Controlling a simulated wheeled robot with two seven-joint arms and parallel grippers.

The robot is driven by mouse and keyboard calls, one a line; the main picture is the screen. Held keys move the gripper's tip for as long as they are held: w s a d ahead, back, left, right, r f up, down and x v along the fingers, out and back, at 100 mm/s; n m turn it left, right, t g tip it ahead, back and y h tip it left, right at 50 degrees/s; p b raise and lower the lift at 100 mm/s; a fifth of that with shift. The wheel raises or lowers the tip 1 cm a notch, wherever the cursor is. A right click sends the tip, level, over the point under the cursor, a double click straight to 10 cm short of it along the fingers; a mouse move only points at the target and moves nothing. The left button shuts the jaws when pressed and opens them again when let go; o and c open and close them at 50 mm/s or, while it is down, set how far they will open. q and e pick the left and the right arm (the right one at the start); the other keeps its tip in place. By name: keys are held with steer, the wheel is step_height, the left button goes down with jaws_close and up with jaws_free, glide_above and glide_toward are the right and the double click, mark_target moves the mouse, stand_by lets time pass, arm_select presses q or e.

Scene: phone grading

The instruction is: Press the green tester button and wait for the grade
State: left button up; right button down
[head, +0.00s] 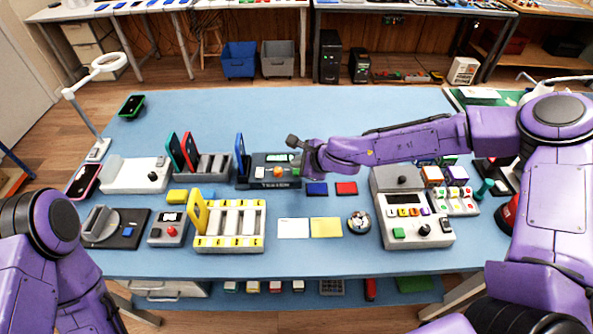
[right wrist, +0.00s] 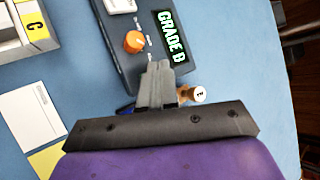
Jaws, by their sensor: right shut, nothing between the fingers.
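The dark tester (head: 258,184) lies near the middle of the table, with an orange knob (right wrist: 134,42) and a pale key on top. In the right wrist view its lit screen (right wrist: 168,36) reads GRADE and one letter, B or D; I cannot tell which. A blue phone (head: 240,155) stands upright at its left end. My right gripper (right wrist: 160,66) is shut and empty, its tips over the tester beside the knob and screen. I see no green button on the tester; the fingers may cover it. My left gripper is out of view.
A stamp-like brown peg (right wrist: 195,95) stands close beside the right fingers. Blue (head: 316,189) and red (head: 346,188) pads and white (head: 293,228) and yellow (head: 326,227) cards lie in front. A grey device with a green button (head: 398,233) stands to the right. The table's back is mostly clear.

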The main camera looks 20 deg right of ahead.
steer(key=shift+f, duration=0.1)
steer(key=shift+f+b, duration=0.35)
steer(key=shift+f+b, duration=0.45)
steer(key=shift+f, duration=0.1)
stand_by(0.8)
steer(key=shift+r, duration=0.15)
steer(key=shift+r+p, duration=0.85)
steer(key=shift+p, duration=0.1)
step_height(320, 180, up, 5)
steer(key=p, duration=0.4)
steer(key=shift+p, duration=0.4)
